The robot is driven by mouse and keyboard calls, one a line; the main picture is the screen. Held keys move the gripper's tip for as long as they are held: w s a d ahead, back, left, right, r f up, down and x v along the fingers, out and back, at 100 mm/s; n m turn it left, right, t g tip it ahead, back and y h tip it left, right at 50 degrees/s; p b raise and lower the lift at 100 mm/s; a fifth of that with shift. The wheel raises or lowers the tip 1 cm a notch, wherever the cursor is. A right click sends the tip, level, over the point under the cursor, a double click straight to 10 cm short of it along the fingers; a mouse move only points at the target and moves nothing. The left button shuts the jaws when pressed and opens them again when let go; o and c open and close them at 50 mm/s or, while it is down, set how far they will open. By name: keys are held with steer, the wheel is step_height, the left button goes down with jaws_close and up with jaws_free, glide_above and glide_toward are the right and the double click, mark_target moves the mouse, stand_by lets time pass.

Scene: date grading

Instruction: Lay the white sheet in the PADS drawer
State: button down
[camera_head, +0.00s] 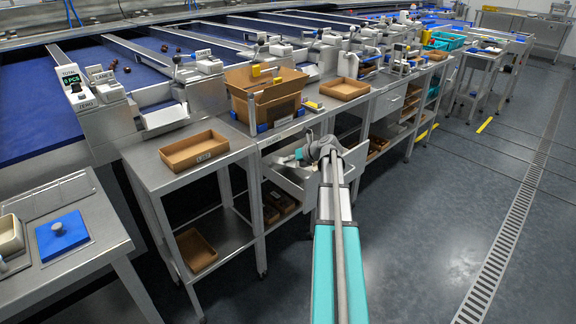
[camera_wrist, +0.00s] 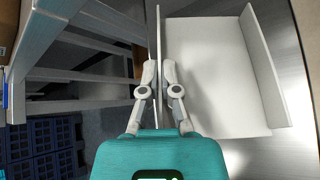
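An open drawer (camera_head: 292,187) juts out below the bench that carries a carton. In the wrist view its pale interior (camera_wrist: 215,75) lies to the right of a thin upright panel. I cannot read a PADS label on it. My gripper (camera_wrist: 159,70) is at this drawer, its fingers close on both sides of the thin panel, which looks like the drawer's wall seen edge-on. In the head view my gripper's teal body shows at the drawer, but its fingertips are hidden. I cannot pick out a separate white sheet with certainty; the drawer's inside is also pale.
A cardboard carton (camera_head: 262,95) stands on the bench above the drawer. A shallow brown tray (camera_head: 195,151) sits on the bench to the left, another (camera_head: 344,89) to the right. Blue crates (camera_wrist: 45,145) are low at the left in the wrist view. The aisle floor (camera_head: 440,230) is clear.

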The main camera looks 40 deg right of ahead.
steer(key=shift+f, duration=0.25)
steer(key=c, duration=0.8)
jaws_free()
steer(key=shift+r, duration=0.2)
steer(key=shift+s+d+r+p, duration=0.15)
steer(key=shift+s+r+p, duration=0.2)
steer(key=shift+s+p, duration=0.05)
steer(key=p+v, duration=0.5)
steer(key=v, duration=0.6)
steer(key=shift+p, duration=0.35)
steer(key=shift+f, duration=0.1)
